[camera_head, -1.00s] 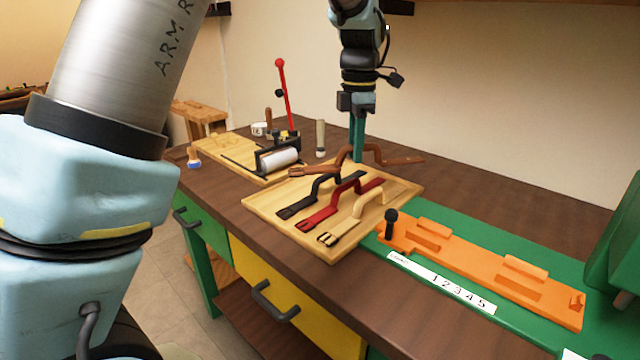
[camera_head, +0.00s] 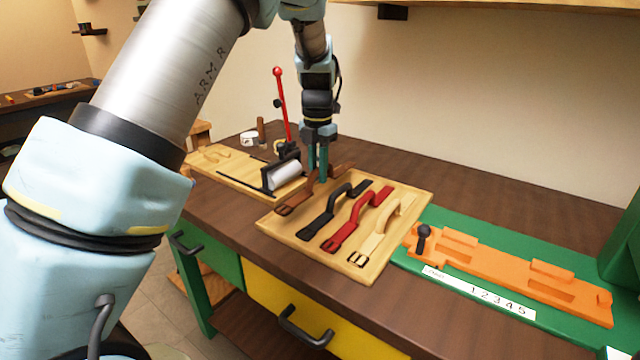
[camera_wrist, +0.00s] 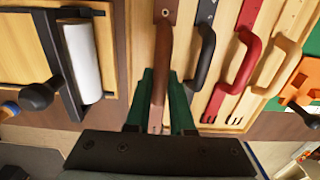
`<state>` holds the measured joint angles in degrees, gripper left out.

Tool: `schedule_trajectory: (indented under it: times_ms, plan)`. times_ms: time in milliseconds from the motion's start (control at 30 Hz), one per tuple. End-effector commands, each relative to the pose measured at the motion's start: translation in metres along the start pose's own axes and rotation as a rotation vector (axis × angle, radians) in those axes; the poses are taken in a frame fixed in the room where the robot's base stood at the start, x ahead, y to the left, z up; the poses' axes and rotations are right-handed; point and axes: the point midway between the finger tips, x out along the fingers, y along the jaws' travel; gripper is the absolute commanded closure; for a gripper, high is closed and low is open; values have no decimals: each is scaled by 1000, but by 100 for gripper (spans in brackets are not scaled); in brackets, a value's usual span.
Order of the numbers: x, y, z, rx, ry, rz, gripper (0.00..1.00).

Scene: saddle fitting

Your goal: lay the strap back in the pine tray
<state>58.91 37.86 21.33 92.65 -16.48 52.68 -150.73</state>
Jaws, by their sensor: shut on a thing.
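The brown strap (camera_head: 295,199) is in my gripper (camera_head: 318,176), over the left part of the pine tray (camera_head: 285,233), left of the black strap (camera_head: 335,205) and roughly in line with it. In the wrist view the green fingers are shut on the brown strap (camera_wrist: 163,60), which runs between them. I cannot tell whether it touches the tray. The black strap, a red strap (camera_head: 358,217) and a tan strap (camera_head: 390,222) lie side by side on the tray, each with a raised bend.
A board with a white roller (camera_head: 285,176) and red-knobbed lever (camera_head: 280,95) stands close to the tray's left. An orange fixture (camera_head: 500,270) on a green base is at the right. Dark bench top is free behind the tray.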

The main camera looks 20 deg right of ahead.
Motion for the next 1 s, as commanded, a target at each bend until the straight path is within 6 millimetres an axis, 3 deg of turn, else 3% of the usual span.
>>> schedule_trajectory:
  times_ms: [300,667,700,933,1000]
  plan:
    - [35,0,0,0,1,0,100]
    - [40,0,0,1,0,0,100]
    - [39,0,0,1,0,0,74]
    - [39,0,0,1,0,0,49]
    - [39,0,0,2,0,0,49]
